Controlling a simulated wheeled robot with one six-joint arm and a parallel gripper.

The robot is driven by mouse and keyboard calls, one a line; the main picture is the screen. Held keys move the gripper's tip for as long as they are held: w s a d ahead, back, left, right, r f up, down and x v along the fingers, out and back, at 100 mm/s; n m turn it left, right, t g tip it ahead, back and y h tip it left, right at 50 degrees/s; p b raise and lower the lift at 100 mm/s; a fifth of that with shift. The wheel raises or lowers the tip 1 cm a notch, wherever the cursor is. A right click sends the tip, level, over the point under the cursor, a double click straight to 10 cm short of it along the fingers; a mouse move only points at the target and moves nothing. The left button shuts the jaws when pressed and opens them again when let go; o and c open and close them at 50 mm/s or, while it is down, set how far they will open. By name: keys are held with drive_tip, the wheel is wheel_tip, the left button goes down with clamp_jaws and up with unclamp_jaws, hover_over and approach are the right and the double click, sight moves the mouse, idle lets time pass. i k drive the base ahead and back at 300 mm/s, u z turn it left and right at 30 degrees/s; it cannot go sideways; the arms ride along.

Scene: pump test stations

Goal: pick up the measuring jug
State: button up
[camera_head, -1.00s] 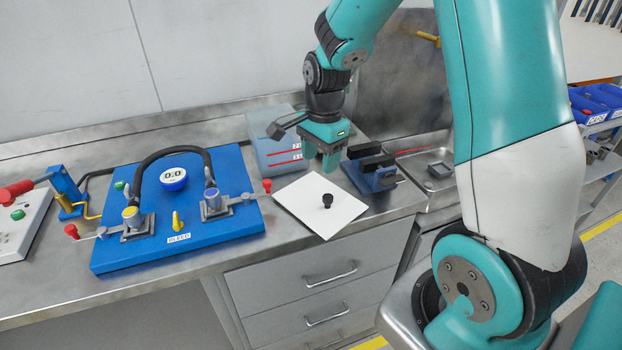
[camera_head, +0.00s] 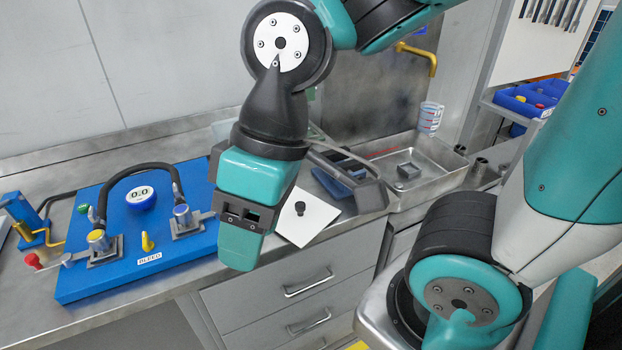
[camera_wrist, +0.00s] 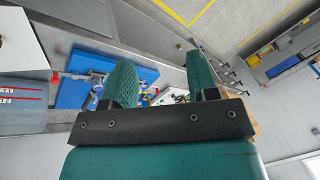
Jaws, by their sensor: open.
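The measuring jug (camera_head: 430,118) is a small clear vessel with red and blue markings. In the head view it shows at the back right of the steel sink, below and right of the yellow tap. I cannot tell exactly what it rests on. My gripper (camera_head: 241,248) points down in front of the bench, left of the white sheet and well away from the jug. In the wrist view my gripper (camera_wrist: 161,82) shows two teal fingers apart with nothing between them. I cannot make out the jug in the wrist view.
A blue pump board (camera_head: 85,288) with a hose and gauge lies on the bench at left. A white sheet (camera_head: 322,216) with a black knob (camera_head: 300,208) lies beside my gripper. A steel sink (camera_head: 432,180) and blue bins (camera_head: 528,100) are to the right.

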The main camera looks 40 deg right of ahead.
sight(430, 114)
drive_tip(key=z, duration=2.45)
drive_tip(key=k, duration=1.3)
drive_tip(key=z, duration=0.9)
drive_tip(key=i, duration=2.85)
drive_tip(key=u, duration=0.95)
drive_tip(key=i, duration=0.8)
drive_tip(key=u, duration=0.8)
